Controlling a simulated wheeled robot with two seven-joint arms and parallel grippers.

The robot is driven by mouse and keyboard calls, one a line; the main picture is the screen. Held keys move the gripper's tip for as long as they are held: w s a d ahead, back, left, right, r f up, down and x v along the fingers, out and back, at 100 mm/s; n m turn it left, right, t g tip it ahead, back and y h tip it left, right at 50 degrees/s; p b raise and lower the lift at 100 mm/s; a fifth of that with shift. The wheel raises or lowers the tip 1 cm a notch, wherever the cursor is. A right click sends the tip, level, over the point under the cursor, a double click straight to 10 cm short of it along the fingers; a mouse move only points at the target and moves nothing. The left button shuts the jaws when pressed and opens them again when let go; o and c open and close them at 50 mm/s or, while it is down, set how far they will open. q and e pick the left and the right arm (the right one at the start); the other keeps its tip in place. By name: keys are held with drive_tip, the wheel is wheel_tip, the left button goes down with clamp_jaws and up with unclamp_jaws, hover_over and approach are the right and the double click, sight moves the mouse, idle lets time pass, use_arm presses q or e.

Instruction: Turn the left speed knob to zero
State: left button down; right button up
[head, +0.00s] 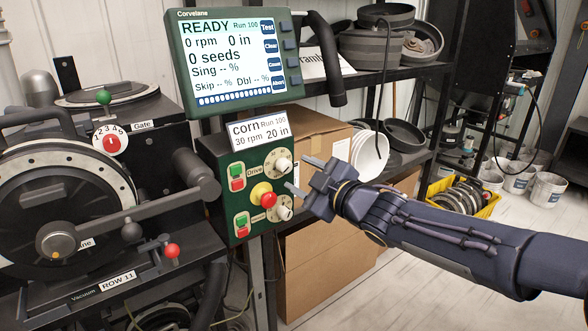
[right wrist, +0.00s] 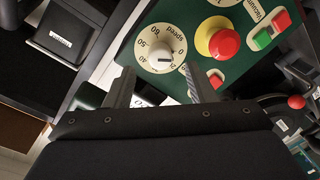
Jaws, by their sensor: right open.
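The green control box carries two white-dialled knobs, an upper one (head: 280,165) beside the Drive buttons and a lower one (head: 284,208). Neither is labelled left. My right gripper (head: 297,172) is open, with its two fingers pointing at the box near the upper knob. In the right wrist view a speed dial with a pale knob (right wrist: 160,55) lies just ahead of my right gripper (right wrist: 156,80), roughly between the fingers. Its numbers include 60, 40, 20 and 0. I cannot tell whether the fingers touch it or which number it points to. My left gripper is out of view.
A red-topped yellow stop button (head: 266,199) sits between the knobs; it also shows in the right wrist view (right wrist: 218,40). Red and green buttons (head: 237,177) are left of the upper knob. The monitor (head: 235,60) stands above. A cardboard box (head: 310,140) is behind.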

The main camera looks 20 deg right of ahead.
drive_tip(key=shift+p+v, duration=0.3)
drive_tip(key=shift+v, duration=1.75)
drive_tip(key=s+d+f+m+g+h+p, duration=0.1)
drive_tip(key=s+d+m+g+h+p, duration=0.3)
drive_tip(key=s+d+m+h+p, duration=0.5)
drive_tip(key=s+a+f+m+g+y, duration=0.2)
drive_tip(key=s+a, duration=0.1)
drive_tip(key=s, duration=0.3)
drive_tip(key=s+a+f+m+g+y+p, duration=0.1)
drive_tip(key=s+a+m+g+y, duration=0.1)
drive_tip(key=s, duration=0.4)
drive_tip(key=s+a+f+m+g+y, duration=0.2)
drive_tip(key=s+a, duration=0.2)
drive_tip(key=s, duration=0.2)
drive_tip(key=shift+s+f+p, duration=0.2)
drive_tip(key=shift+f+p, duration=0.1)
drive_tip(key=shift+p, duration=0.1)
